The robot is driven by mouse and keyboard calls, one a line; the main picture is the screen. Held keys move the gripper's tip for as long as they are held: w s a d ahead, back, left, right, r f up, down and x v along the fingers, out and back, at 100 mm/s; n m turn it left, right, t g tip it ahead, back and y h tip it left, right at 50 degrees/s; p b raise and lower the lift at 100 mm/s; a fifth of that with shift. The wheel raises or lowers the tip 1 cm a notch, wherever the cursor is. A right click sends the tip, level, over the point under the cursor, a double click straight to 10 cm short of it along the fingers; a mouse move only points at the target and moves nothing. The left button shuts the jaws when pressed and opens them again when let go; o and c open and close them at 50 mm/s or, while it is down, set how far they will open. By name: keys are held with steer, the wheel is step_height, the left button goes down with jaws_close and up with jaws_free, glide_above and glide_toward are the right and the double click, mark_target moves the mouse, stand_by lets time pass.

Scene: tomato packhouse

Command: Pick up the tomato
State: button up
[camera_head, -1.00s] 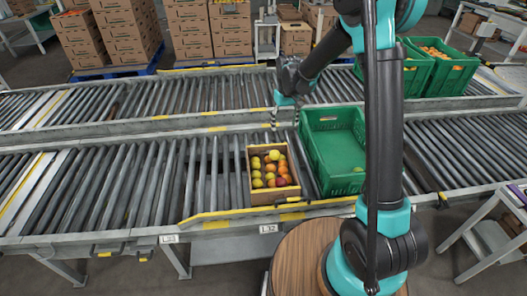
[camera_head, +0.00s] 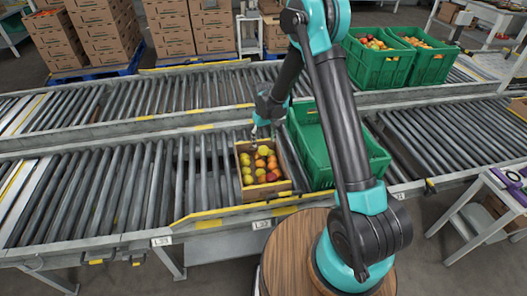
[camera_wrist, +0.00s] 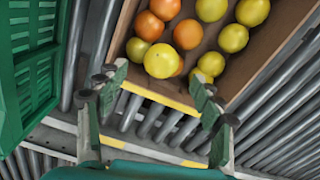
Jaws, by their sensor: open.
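Several round tomatoes, yellow, orange and red, lie in a brown box (camera_head: 244,178) on the near roller conveyor. They also show in the wrist view, where a yellow tomato (camera_wrist: 160,60) is nearest my gripper, with orange and other yellow ones behind it. My gripper (camera_wrist: 156,84) is open and empty, its two fingers on either side of the space just in front of that yellow tomato. In the head view my gripper (camera_head: 262,132) is over the far edge of the box. Which tomato is meant cannot be told.
An empty green crate (camera_head: 312,160) stands right beside the box, partly behind my arm; its wall (camera_wrist: 28,75) shows left in the wrist view. Two filled green crates (camera_head: 385,73) stand behind. Cartons (camera_head: 105,35) are stacked at the back. The rollers left of the box are clear.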

mark_target(264, 147)
steer(key=shift+s+f, duration=0.1)
steer(key=shift+f, duration=2.55)
steer(key=c, duration=0.9)
